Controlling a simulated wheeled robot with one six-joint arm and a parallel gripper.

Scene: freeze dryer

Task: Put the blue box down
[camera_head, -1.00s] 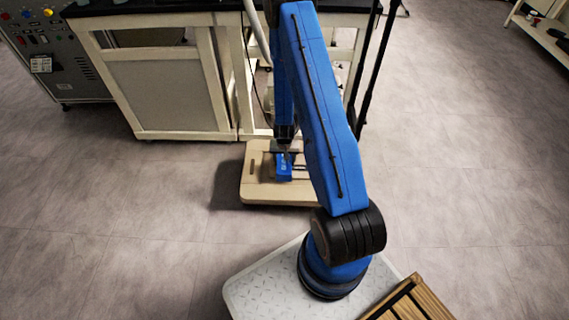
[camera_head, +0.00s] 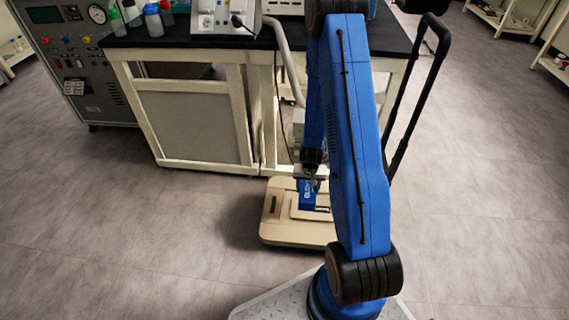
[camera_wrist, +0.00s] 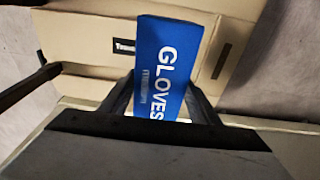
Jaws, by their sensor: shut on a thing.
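The blue box (camera_wrist: 165,65), lettered GLOVES, is between the two fingers of my gripper (camera_wrist: 163,95) in the wrist view. My gripper is shut on it. In the head view the blue box (camera_head: 307,195) shows below my gripper (camera_head: 313,172), over a beige wheeled cart platform (camera_head: 272,228). My arm hides the right part of the cart.
A lab bench (camera_head: 205,125) with a black top stands behind the cart, with bottles (camera_head: 153,20) on it. A grey control cabinet (camera_head: 75,70) is at the left. A black cart handle (camera_head: 425,90) rises at the right. The floor at left is clear.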

